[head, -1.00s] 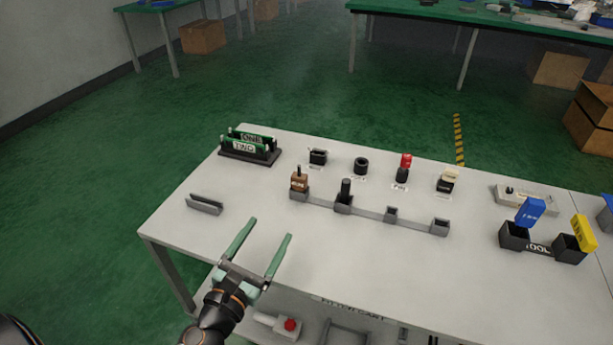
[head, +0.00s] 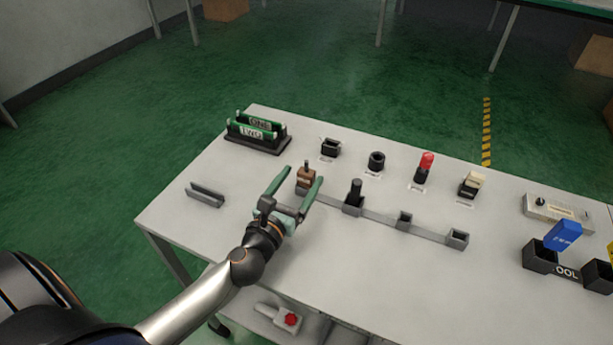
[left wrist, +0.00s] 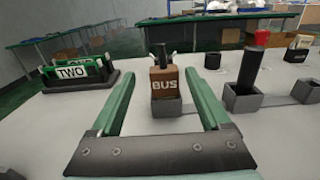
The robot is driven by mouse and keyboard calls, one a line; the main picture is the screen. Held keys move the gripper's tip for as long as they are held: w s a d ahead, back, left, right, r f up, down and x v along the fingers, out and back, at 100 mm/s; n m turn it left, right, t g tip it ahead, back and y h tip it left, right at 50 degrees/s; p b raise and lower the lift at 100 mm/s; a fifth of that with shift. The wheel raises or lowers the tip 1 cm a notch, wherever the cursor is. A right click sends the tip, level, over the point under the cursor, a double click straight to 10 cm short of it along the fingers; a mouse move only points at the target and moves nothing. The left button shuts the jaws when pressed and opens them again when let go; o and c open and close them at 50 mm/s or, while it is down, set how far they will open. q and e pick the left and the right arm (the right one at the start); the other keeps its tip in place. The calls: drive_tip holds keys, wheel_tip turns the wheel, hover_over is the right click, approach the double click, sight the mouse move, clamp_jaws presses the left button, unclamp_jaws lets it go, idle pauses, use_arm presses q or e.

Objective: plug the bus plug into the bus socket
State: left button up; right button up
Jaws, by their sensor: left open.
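The bus plug (head: 306,178) is a brown block with a dark pin on top, standing upright in the leftmost holder of the grey rack. Several sockets stand in a row behind the rack. The leftmost is a square black socket (head: 330,148), whose label I cannot read. My right gripper is not in view.
A black stand with green boards (head: 258,133) is at the back left. A grey channel (head: 205,194) lies left of my gripper. A black cylinder plug (head: 355,193) stands in the rack's second holder. Tool bins (head: 540,256) are at the right.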

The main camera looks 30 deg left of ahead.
sight(310, 172)
use_arm(q)
drive_tip(key=w, duration=0.2)
drive_tip(key=w+f, duration=0.1)
drive_tip(key=w, duration=0.1)
drive_tip(key=shift+w+d+f+b, duration=0.1)
drive_tip(key=shift+w+d+b, duration=0.05)
drive_tip(key=shift+w+b, duration=0.15)
drive_tip(key=shift+w, duration=0.5)
drive_tip(key=shift+c, duration=0.2)
clamp_jaws()
